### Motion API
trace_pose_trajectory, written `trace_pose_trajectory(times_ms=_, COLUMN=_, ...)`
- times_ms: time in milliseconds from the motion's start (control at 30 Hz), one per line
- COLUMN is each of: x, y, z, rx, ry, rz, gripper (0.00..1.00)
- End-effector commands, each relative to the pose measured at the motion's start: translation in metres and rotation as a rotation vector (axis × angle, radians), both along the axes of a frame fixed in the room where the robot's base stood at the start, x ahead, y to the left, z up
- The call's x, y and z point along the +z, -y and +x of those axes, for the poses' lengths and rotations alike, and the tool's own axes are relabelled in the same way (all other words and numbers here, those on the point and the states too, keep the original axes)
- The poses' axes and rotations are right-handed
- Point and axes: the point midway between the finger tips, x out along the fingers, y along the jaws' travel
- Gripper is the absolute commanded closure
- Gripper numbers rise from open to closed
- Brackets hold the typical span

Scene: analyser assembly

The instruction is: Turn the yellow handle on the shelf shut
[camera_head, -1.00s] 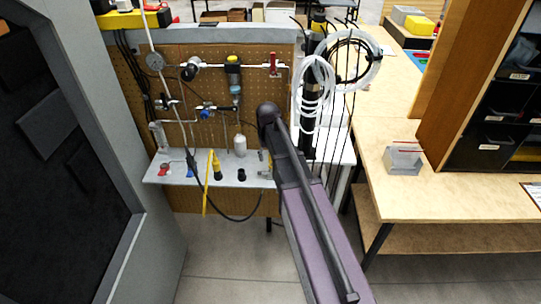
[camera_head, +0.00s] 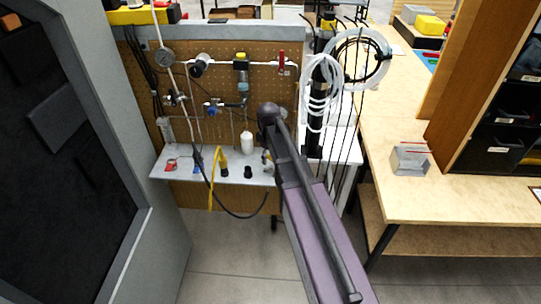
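The yellow handle (camera_head: 217,163) is at the front edge of the grey shelf (camera_head: 170,174), left of my arm. It shows as a narrow bent yellow shape, with one part hanging below the shelf edge. At this size I cannot tell how far it is turned. My dark and purple arm reaches up from the bottom right, its dark rounded joint in front of the pegboard, right of the handle. My gripper cannot be made out; the arm covers the right end of the shelf.
Red (camera_head: 171,164) and blue (camera_head: 197,168) valve handles, black fittings and a white bottle (camera_head: 247,141) are near the yellow handle. A black cable loops below the shelf. Pipes and a gauge (camera_head: 166,56) are on the pegboard (camera_head: 140,62). A wooden bench (camera_head: 400,213) stands right.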

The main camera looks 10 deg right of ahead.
Motion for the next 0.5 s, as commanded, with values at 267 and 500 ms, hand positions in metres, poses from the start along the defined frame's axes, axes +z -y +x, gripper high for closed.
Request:
trace_pose_trajectory(times_ms=267, x=0.0, y=-0.006, z=-0.007, rx=0.193, ry=-0.001, rz=0.001, gripper=0.43)
trace_pose_trajectory(times_ms=500, x=0.017, y=-0.007, z=-0.009, rx=0.259, ry=-0.001, rz=0.001, gripper=0.43)
